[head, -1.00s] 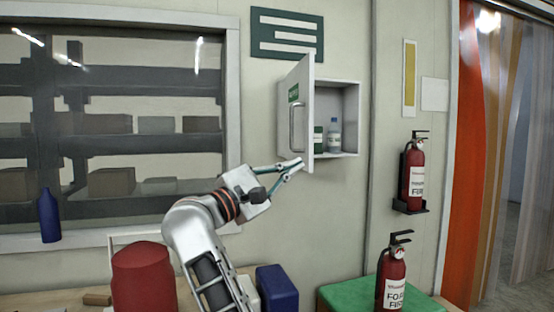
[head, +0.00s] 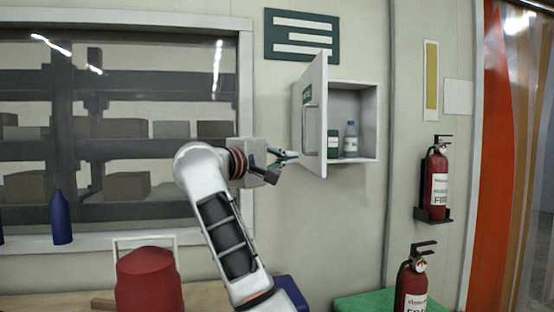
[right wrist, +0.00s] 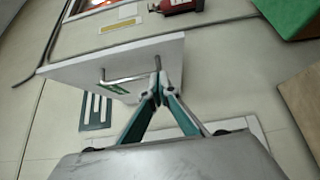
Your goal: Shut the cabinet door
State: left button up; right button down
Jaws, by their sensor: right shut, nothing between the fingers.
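The small white wall cabinet (head: 368,122) is open in the head view. Its door (head: 316,112) stands out from the wall, with its outer face, green label and bar handle (head: 305,130) showing. A green container (head: 333,144) and a bottle (head: 350,140) stand inside. My right gripper (head: 291,156) is just left of the door's lower part. In the right wrist view, its shut, empty fingers (right wrist: 158,88) meet in front of the door (right wrist: 90,72), close to the handle (right wrist: 130,78). I cannot tell whether they touch it. My left gripper is out of view.
Two fire extinguishers, one on the wall (head: 437,180) and one lower (head: 411,285), are to the right. A red container (head: 149,280) and blue bottle (head: 61,218) are to the left. A shelved window (head: 120,120) fills the left wall.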

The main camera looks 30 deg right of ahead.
aim_at(319, 156)
jog(key=d, duration=0.5)
jog(key=shift+s, duration=0.2)
jog(key=shift+s+d, duration=0.15)
jog(key=shift+d, duration=0.3)
